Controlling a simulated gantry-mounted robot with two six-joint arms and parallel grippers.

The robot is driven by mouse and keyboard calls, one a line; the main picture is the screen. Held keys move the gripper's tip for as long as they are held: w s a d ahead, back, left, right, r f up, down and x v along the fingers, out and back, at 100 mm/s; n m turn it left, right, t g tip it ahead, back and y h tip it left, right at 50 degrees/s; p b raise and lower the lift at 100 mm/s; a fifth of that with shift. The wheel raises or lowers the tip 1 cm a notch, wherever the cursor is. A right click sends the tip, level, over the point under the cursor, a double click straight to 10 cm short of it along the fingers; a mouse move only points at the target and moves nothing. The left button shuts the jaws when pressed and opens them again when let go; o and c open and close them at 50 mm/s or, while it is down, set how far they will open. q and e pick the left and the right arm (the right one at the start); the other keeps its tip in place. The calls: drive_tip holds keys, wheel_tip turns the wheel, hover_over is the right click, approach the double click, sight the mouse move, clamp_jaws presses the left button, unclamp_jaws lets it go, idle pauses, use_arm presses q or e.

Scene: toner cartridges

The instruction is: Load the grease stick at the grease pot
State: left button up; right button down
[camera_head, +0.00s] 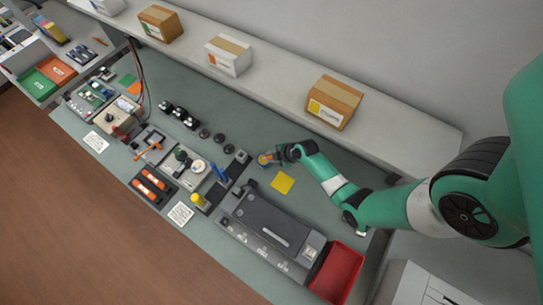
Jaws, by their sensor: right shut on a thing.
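My right gripper (278,157) reaches in from the right, low over the back of the bench. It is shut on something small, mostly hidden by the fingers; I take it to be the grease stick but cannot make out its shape. A small round pot with a yellow-orange top (264,159), likely the grease pot, sits right at the fingertips. I cannot tell whether the held thing touches it or is inside it. My left gripper is not in view.
A yellow square (283,182) lies just in front of the gripper. A dark grey machine (270,225) and a red tray (337,273) stand nearer. A blue upright piece (217,172) is to the left. A shelf with boxes (334,102) runs behind.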

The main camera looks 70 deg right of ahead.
drive_tip(key=shift+f+b, duration=0.5)
drive_tip(key=shift+f, duration=0.1)
idle(1.1)
drive_tip(key=shift+r, duration=0.1)
wheel_tip(320, 180, up, 7)
drive_tip(key=p, duration=0.6)
drive_tip(key=shift+p, duration=0.3)
